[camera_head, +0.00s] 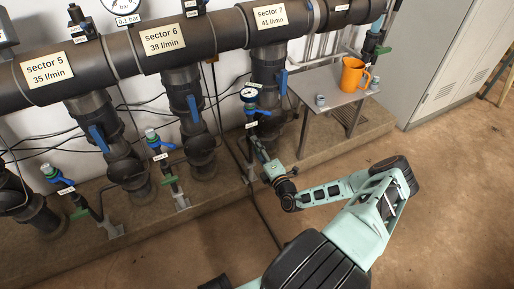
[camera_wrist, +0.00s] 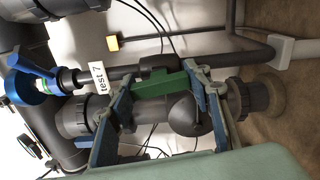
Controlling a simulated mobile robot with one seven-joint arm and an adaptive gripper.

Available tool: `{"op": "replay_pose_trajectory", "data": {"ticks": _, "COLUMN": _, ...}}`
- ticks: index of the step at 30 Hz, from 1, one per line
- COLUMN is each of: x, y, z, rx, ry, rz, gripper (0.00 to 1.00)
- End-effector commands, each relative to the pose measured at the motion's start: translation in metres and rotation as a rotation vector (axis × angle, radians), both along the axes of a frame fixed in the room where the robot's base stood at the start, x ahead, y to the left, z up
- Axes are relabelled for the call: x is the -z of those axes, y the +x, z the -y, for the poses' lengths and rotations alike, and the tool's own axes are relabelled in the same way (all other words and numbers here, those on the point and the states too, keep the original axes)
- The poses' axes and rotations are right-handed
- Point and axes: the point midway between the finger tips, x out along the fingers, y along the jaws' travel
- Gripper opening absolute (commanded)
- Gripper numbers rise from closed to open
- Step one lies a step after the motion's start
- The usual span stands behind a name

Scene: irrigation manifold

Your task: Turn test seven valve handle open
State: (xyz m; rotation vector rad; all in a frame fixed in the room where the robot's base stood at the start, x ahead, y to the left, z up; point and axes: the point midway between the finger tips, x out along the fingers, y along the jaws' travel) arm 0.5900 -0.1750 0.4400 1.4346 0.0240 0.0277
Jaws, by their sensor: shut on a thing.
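The test 7 valve is a grey fitting with a green handle (camera_wrist: 160,87), seen in the wrist view beside the white "test 7" label (camera_wrist: 98,77). In the head view my gripper (camera_head: 263,158) reaches the test 7 branch below the sector 7 pipe (camera_head: 268,72). There the arm's end hides the handle.
Other test branches with green handles (camera_head: 168,180) stand to the left. Blue valve levers (camera_head: 282,82) hang on the large pipes. A small metal table (camera_head: 333,88) with an orange mug (camera_head: 353,75) stands right of the branch. A grey cabinet (camera_head: 440,60) is farther right. Open floor lies in front.

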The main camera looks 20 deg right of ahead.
Motion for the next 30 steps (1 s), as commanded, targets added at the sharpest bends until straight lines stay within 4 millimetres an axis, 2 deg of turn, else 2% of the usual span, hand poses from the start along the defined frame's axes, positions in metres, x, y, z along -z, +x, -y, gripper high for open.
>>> {"op": "replay_pose_trajectory", "data": {"ticks": 10, "x": -0.0003, "y": 0.0003, "z": -0.0011, "rx": -0.002, "ry": 0.132, "rz": -0.004, "gripper": 0.21}}
{"op": "replay_pose_trajectory", "data": {"ticks": 26, "x": -0.0004, "y": 0.0003, "z": -0.0015, "rx": -0.002, "ry": 0.154, "rz": -0.004, "gripper": 0.21}}
{"op": "replay_pose_trajectory", "data": {"ticks": 27, "x": -0.0003, "y": 0.0003, "z": -0.0015, "rx": -0.002, "ry": 0.155, "rz": -0.004, "gripper": 0.48}}
{"op": "replay_pose_trajectory", "data": {"ticks": 30, "x": -0.0003, "y": 0.0003, "z": -0.0013, "rx": -0.002, "ry": 0.154, "rz": -0.005, "gripper": 0.6}}
